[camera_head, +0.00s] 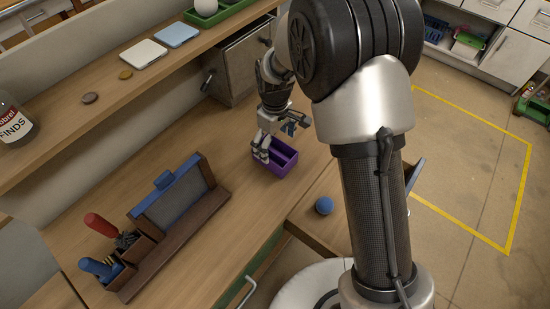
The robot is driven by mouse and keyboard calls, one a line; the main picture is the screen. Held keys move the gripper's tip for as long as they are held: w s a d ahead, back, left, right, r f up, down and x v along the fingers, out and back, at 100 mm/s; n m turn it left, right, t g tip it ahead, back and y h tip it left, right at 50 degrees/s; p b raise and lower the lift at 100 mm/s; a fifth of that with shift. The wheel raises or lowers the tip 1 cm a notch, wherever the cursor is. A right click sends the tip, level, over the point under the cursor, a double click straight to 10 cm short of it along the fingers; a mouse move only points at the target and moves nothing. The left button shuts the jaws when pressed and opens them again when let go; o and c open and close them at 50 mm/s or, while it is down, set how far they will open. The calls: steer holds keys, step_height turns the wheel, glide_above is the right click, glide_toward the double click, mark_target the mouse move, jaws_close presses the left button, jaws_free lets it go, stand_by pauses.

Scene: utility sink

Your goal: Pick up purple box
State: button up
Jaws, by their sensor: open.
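The purple box (273,167) is a small open-topped box with compartments. It sits on the wooden worktop near its right part, left of my arm. My gripper (266,151) points down at the box, with its fingers over the box's left and back side. The fingers are open, and nothing is seen held between them. From this view I cannot tell whether a finger touches the box wall. The gripper hides part of the box's back side.
A wooden rack (170,224) with tools stands left on the worktop (225,165). A metal cabinet (241,66) is behind the gripper. A shelf (100,115) runs above with coasters and a jar (14,119). A blue ball (323,205) lies near the front right.

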mark_target(275, 152)
step_height(275, 152, down, 6)
steer(key=shift+s+r+b, duration=0.1)
steer(key=shift+b, duration=1)
steer(key=shift+c, duration=0.6)
steer(key=c, duration=1.1)
